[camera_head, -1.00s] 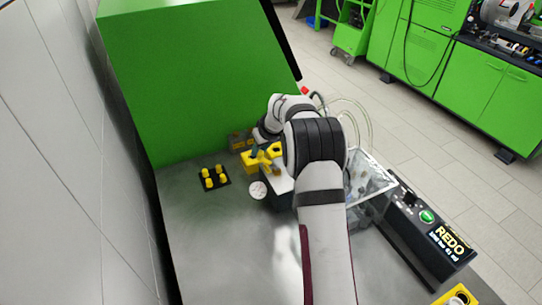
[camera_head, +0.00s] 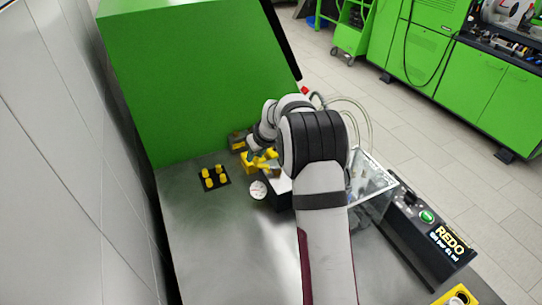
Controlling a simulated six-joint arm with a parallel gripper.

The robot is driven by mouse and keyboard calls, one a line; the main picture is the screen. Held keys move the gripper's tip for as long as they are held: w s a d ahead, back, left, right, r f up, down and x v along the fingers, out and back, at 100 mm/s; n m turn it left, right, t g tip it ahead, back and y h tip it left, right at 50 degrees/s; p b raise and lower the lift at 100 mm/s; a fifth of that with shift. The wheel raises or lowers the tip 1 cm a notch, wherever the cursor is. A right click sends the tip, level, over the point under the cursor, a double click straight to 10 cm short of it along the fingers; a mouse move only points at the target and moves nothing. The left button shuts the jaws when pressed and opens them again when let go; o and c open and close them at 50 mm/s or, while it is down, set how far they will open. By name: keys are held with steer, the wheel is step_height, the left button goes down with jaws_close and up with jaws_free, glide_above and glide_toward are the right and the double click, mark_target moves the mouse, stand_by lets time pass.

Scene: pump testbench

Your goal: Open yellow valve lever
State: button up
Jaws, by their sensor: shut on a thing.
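The yellow valve lever (camera_head: 271,155) shows left of my arm, by the pump assembly near the green housing. My gripper (camera_head: 259,153) points down at it from above and is shut on the lever. The jaws are small and partly covered by my wrist, so the exact grasp is hard to see. A yellow block (camera_head: 249,165) sits just left of the lever. The lever's exact angle is unclear, and my arm hides the area to its right.
A black plate with several yellow pegs (camera_head: 214,178) lies to the left. A round white gauge (camera_head: 258,190) is just below the valve. The green housing (camera_head: 190,80) stands behind. The front left tabletop is clear.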

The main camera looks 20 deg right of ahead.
steer(key=shift+s+a, duration=0.25)
steer(key=shift+s, duration=0.4)
steer(key=shift+s+f, duration=0.1)
steer(key=shift+s+a, duration=0.15)
steer(key=shift+s, duration=0.75)
steer(key=o, duration=1.5)
steer(key=shift+w, duration=0.1)
step_height(320, 180, up, 6)
